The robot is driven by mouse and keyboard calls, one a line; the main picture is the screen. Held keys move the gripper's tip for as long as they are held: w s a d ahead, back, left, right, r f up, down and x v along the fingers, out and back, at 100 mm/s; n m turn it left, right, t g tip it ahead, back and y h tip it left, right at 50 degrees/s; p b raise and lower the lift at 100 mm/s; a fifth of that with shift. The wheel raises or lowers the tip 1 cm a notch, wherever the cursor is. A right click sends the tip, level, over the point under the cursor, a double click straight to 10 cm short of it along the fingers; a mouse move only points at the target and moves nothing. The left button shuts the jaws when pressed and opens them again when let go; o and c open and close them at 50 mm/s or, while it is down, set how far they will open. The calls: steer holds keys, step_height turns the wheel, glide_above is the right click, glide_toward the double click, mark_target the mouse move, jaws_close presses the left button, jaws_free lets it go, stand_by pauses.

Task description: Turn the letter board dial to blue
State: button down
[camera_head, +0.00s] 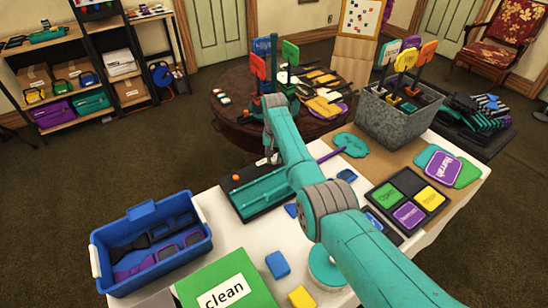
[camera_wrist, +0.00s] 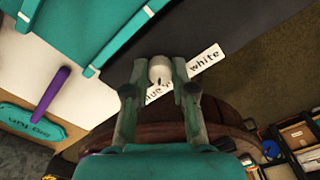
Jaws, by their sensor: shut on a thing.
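The letter board (camera_head: 262,192) is a teal panel with ledges on a dark base, lying on the white-covered table. In the wrist view its teal face (camera_wrist: 100,35) fills the upper left. The dial (camera_wrist: 160,68) is a pale round knob at the board's edge, with a small dark mark on its lower side. My gripper (camera_wrist: 160,78) is closed around the knob, one finger on each side. A white label strip (camera_wrist: 205,60) beside it reads "white" at right and part of "blue" below the knob. The fingers hide some of the strip. The exact dial setting is unclear.
A blue bin (camera_head: 150,245) stands at the front left of the table. A purple rod (camera_head: 332,154) and a teal speech-bubble sign (camera_head: 351,144) lie right of the board. A grey metal bucket of signs (camera_head: 395,115) and a round wooden table (camera_head: 225,125) stand behind.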

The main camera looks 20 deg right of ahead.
mark_target(274, 159)
steer(key=shift+m, duration=1.3)
steer(key=c, duration=0.9)
jaws_free()
steer(key=shift+c, duration=0.2)
step_height(274, 159, up, 12)
